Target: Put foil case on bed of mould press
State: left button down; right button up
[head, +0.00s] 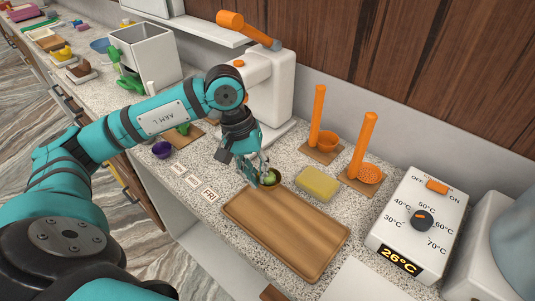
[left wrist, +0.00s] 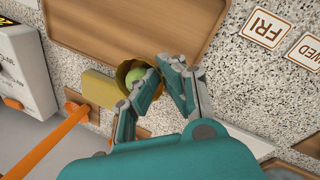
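The foil case (head: 272,179) is a small gold cup with a green ball in it, at the far corner of the wooden tray in the head view; it also shows in the left wrist view (left wrist: 126,76). My left gripper (head: 259,172) is at its rim, one finger over the case and the other beside it, tips close together, seemingly pinching the rim. Whether the case touches the counter is unclear. The mould press (head: 274,88), white with an orange lever, stands behind my left arm, which partly hides its bed. My right gripper is not in view.
The wooden tray (head: 285,232) lies in front of the case. A yellow block (head: 317,183) sits close to its right. Two upright orange-handled tools (head: 362,150) stand behind, and a white temperature box (head: 418,222) at right. Day cards (head: 209,195) lie left.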

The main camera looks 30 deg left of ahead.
pick_arm(q)
jog(key=w+a, duration=0.1)
jog(key=w, duration=0.1)
jog(key=w+a+p, duration=0.1)
jog(key=w, duration=0.2)
jog(key=w+a+p, duration=0.1)
jog(key=w+a, duration=0.1)
jog(key=w, duration=0.1)
jog(key=shift+f, duration=0.4)
jog(key=shift+w+a+f, duration=0.1)
jog(key=shift+w, duration=0.1)
notch_tip(320, 180, down, 3)
jog(key=shift+r+p, duration=0.15)
jog(key=shift+p, duration=0.7)
jog(key=shift+f, duration=0.4)
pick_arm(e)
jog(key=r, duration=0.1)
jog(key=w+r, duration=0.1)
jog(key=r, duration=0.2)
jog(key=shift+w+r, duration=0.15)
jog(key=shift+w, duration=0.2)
pick_arm(q)
jog(key=shift+f+b, duration=0.2)
jog(key=shift+b, duration=0.1)
jog(key=c, duration=1.5)
grip_release()
jog(key=shift+r, duration=0.1)
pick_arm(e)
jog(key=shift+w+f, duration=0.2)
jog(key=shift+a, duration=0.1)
